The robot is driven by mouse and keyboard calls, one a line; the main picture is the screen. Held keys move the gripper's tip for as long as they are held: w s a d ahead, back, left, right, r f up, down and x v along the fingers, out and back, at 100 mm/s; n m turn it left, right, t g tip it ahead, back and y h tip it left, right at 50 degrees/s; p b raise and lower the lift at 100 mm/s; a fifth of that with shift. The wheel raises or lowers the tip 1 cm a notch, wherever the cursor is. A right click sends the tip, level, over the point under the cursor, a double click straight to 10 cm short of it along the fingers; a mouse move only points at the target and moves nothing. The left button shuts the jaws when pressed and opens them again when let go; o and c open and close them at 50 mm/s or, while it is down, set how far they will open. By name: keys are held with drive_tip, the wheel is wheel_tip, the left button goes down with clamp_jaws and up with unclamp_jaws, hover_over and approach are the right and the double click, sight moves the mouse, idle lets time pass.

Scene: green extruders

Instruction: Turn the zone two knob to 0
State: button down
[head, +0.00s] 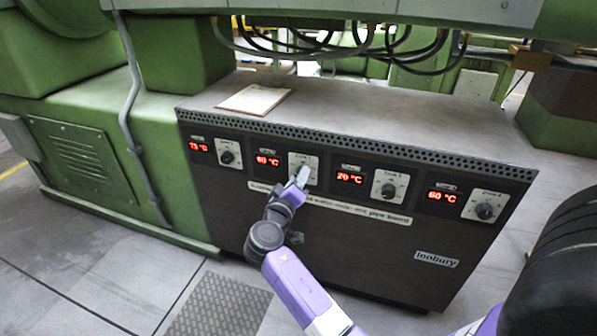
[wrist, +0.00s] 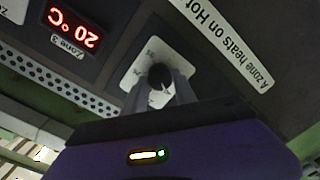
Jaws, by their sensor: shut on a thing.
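The zone two knob (wrist: 160,76) is a dark round knob on a white dial plate (wrist: 143,64), seen upside down in the wrist view. In the head view its dial plate (head: 304,159) is the second from the left, and my gripper covers the knob there. The red display (head: 268,160) beside it seems to read 60 or 80 °C. My gripper (head: 302,176) is at the knob, with one finger on each side, shut on it. The fingers and the knob's shading hide the pointer and most dial marks, so I cannot read its setting.
The zone three display (head: 350,178) reads 20 °C, with its knob (head: 388,190) to the right. Other knobs sit at the far left (head: 227,157) and far right (head: 485,211). A clipboard (head: 254,99) lies on the cabinet top. Floor in front is clear.

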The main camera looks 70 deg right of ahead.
drive_tip(key=n+p, duration=0.4)
drive_tip(key=n, duration=0.1)
drive_tip(key=n+p, duration=0.4)
drive_tip(key=n, duration=0.1)
drive_tip(key=shift+w+f+n+g, duration=0.1)
drive_tip(key=shift+w+n+g, duration=0.1)
drive_tip(key=shift+n+g, duration=0.2)
idle(0.4)
drive_tip(key=c, duration=1)
unclamp_jaws()
drive_tip(key=shift+a, duration=0.15)
drive_tip(key=a+p, duration=0.1)
drive_tip(key=a, duration=0.6)
drive_tip(key=shift+s+a, duration=0.25)
drive_tip(key=shift+a, duration=0.05)
